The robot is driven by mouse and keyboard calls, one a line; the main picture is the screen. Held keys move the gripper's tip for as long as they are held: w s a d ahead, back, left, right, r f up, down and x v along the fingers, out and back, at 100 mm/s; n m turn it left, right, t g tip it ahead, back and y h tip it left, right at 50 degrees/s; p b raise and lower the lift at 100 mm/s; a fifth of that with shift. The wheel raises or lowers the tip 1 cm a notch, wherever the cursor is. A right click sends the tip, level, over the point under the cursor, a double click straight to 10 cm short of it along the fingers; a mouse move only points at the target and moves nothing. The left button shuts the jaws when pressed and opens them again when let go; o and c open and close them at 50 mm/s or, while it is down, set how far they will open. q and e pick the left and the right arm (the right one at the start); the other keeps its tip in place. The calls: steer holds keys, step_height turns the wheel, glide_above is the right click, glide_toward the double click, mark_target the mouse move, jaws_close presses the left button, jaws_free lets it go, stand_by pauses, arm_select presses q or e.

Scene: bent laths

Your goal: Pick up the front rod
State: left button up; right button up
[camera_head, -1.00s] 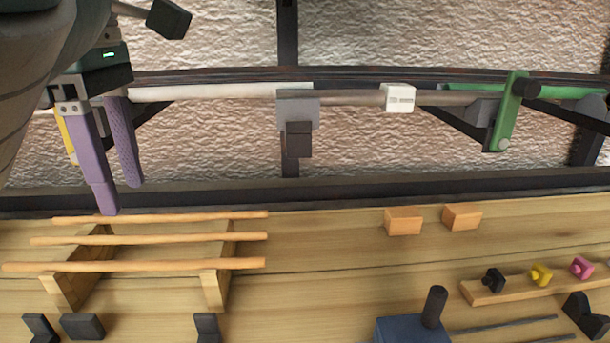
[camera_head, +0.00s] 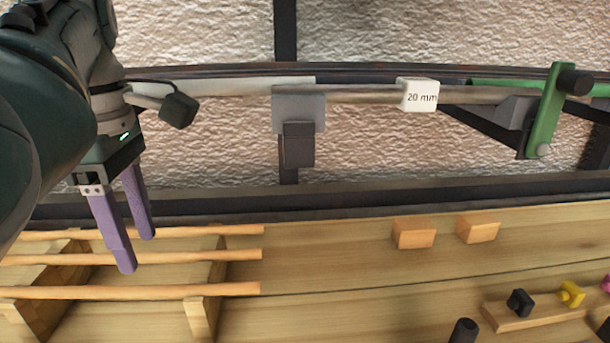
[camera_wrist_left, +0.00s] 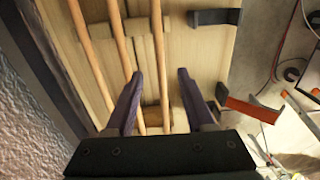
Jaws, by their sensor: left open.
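Three thin orange-brown rods lie side by side on two wooden supports at the lower left of the head view. The rod lowest in the picture, the front rod (camera_head: 150,292), lies apart from the middle rod (camera_head: 190,257) and the back rod (camera_head: 215,230). My left gripper (camera_head: 138,254), with purple fingers, is open and empty above the rods. In the left wrist view its fingers (camera_wrist_left: 158,88) appear on either side of the rightmost rod (camera_wrist_left: 163,60); contact cannot be told. My right gripper is not in view.
Wooden supports (camera_head: 201,318) stand under the rods. Two orange blocks (camera_head: 414,233) and a wooden strip (camera_head: 535,313) with small knobs lie to the right. A horizontal bar with a white "20 mm" block (camera_head: 419,95) runs across above. Bench surface between rods and blocks is clear.

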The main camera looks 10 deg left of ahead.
mark_target(153, 287)
arm_select(q)
step_height(153, 287, down, 7)
steer(key=shift+r+b, duration=0.15)
steer(key=shift+b, duration=0.15)
jaws_close()
stand_by(0.4)
